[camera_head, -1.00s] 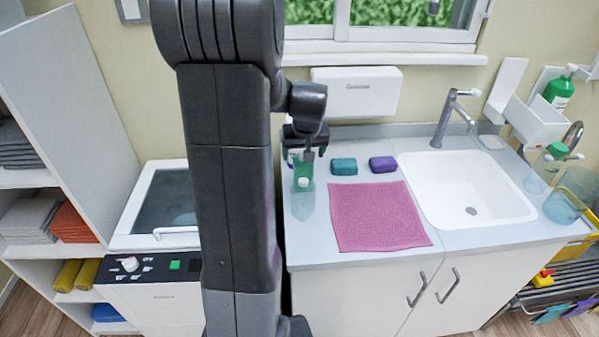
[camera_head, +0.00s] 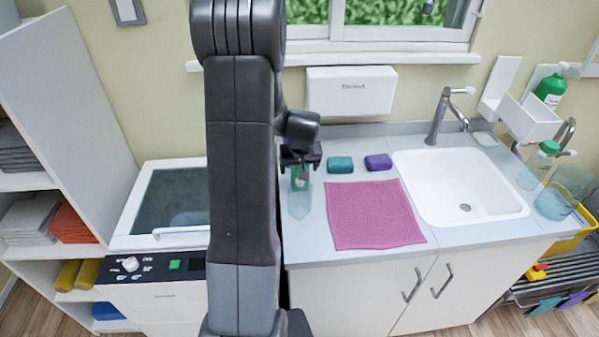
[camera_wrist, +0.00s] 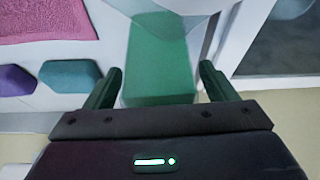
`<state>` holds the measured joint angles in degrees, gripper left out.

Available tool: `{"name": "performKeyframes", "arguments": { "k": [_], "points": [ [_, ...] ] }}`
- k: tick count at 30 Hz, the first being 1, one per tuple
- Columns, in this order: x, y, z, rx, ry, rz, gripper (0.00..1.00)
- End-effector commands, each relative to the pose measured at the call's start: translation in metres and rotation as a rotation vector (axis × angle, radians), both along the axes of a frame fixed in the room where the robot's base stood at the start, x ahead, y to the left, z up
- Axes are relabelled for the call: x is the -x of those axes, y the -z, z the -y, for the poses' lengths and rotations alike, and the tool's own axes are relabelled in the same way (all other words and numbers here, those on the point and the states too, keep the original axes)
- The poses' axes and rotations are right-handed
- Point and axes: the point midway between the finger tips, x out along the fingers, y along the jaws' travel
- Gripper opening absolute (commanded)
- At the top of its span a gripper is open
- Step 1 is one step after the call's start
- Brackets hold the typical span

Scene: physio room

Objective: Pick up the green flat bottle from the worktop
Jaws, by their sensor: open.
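The green flat bottle (camera_head: 300,182) stands on the worktop (camera_head: 300,240) near its left end, partly hidden by my gripper in the head view. In the wrist view the green bottle (camera_wrist: 160,62) lies between and just ahead of my two fingers, with its clear part toward the top of the picture. My gripper (camera_head: 301,168) is open, with one finger on each side of the bottle in the wrist view (camera_wrist: 160,85). I cannot tell whether either finger touches it.
A teal block (camera_head: 340,165) and a purple block (camera_head: 378,162) lie right of the bottle, behind a pink cloth (camera_head: 372,215). A white sink (camera_head: 470,200) is further right. A tank (camera_head: 170,205) stands left of the worktop. The wall is close behind.

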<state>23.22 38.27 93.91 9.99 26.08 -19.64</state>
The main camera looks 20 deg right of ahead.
Motion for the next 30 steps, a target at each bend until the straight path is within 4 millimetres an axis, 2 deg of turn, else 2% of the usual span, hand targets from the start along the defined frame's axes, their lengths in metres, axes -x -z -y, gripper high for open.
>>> {"name": "performKeyframes", "arguments": {
  "k": [4, 12, 22, 26, 30],
  "points": [
    [0.000, 0.000, 0.000, 0.000, 0.000, 0.000, 0.76],
    [0.000, 0.000, 0.000, 0.000, 0.000, 0.000, 0.23],
    [-0.001, -0.007, 0.000, 0.002, -0.001, 0.004, 0.23],
    [-0.001, -0.024, 0.000, 0.003, -0.002, 0.004, 0.23],
    [-0.001, -0.051, 0.000, 0.003, -0.001, 0.007, 0.23]
  ]
}}
